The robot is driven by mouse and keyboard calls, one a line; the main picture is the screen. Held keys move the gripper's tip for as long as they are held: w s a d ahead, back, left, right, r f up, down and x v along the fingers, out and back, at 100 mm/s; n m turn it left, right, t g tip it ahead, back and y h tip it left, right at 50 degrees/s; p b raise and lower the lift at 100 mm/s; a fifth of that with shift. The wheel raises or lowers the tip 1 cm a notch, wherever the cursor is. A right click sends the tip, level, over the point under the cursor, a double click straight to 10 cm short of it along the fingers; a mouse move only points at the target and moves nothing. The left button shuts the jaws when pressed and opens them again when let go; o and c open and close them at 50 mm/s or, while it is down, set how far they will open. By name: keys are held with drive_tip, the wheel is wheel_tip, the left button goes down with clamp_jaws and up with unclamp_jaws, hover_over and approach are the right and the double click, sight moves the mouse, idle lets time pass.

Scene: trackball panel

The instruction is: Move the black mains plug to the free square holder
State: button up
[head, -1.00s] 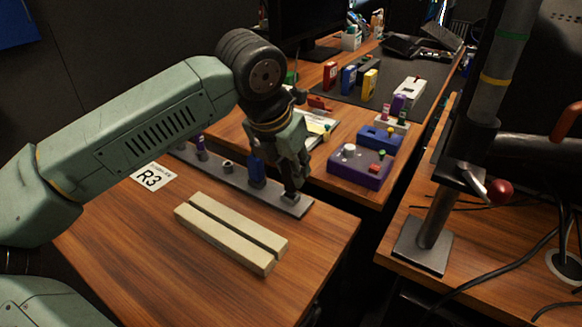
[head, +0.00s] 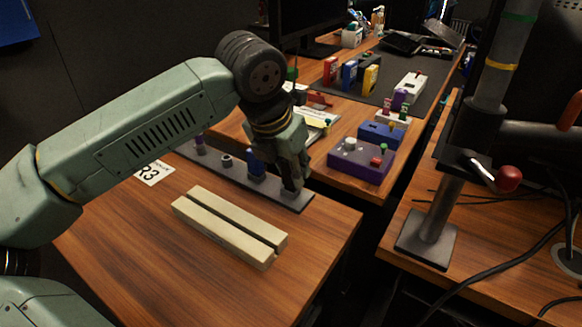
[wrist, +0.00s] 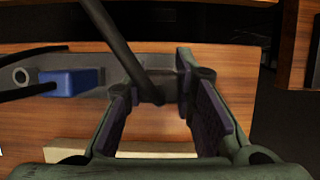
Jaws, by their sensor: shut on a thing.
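My gripper (head: 291,178) points down over the near right end of the grey holder rail (head: 299,206). Its jaws are closed on the black mains plug (wrist: 165,86), which sits between the fingers in the wrist view. A thick dark cord rises from it toward the top left. In the head view the fingers mostly hide the plug and the square spot beneath it. I cannot tell whether the plug is inside that holder or just above it. A blue piece (head: 256,165) stands on the rail to the left; it also shows in the wrist view (wrist: 68,82).
A cream grooved block (head: 228,230) lies in front. A purple box (head: 361,160) and blue box (head: 381,135) stand beyond. The wooden table front is clear.

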drive_tip(key=shift+f, duration=0.4)
drive_tip(key=o, duration=1.1)
drive_tip(key=v, duration=1.2)
drive_tip(key=shift+d+r, duration=0.1)
